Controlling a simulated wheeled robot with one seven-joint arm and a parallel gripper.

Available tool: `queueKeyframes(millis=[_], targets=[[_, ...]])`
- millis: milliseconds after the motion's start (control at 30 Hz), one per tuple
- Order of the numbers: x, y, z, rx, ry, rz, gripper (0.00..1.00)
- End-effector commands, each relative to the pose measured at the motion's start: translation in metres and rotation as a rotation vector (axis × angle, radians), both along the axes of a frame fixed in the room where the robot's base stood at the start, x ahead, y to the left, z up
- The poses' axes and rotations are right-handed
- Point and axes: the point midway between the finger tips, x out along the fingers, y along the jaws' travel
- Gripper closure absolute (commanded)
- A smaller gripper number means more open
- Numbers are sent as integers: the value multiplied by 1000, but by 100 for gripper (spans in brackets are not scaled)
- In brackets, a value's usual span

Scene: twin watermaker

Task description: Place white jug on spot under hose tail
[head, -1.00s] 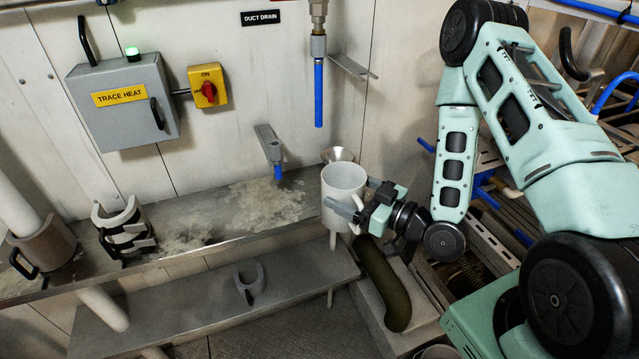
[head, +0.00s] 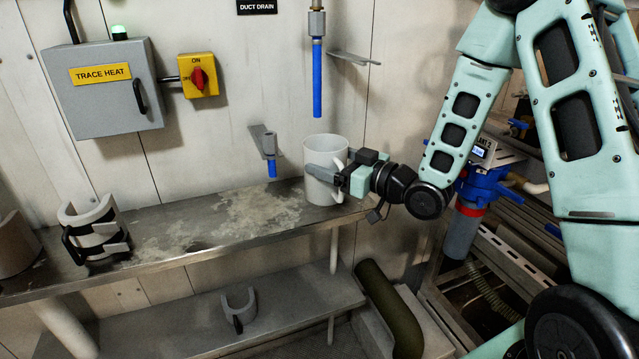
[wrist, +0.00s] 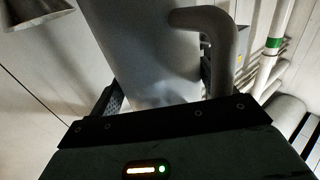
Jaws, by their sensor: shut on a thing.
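The white jug (head: 325,150) is upright at the right end of the steel shelf in the head view, its handle to the right. My gripper (head: 326,174) is shut on the jug from the right, with a grey finger across its near side. I cannot tell whether the jug's base touches the shelf. A long blue hose tail (head: 317,85) hangs above the jug in the picture. A shorter blue-tipped outlet (head: 271,165) sticks out of the wall to the left. In the wrist view the jug (wrist: 145,50) fills the upper middle, hiding the fingertips.
The steel shelf (head: 165,232) has a pale crusty stain in its middle. Grey clamp-like holders (head: 92,230) stand at its left. A metal bracket (head: 350,58) juts from the wall above right. A metal funnel (wrist: 35,10) shows in the wrist view. A lower shelf (head: 290,300) holds another grey holder.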

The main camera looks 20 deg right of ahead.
Motion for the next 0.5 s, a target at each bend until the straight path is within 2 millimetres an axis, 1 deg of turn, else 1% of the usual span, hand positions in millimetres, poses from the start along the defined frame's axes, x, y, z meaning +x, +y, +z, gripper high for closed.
queueKeyframes(millis=[33,333,400,500], targets=[[11,0,4,1,-1,1,43],[72,-2,5,1,-2,0,43],[69,-2,-13,2,7,1,43],[69,-2,-24,2,3,1,43]])
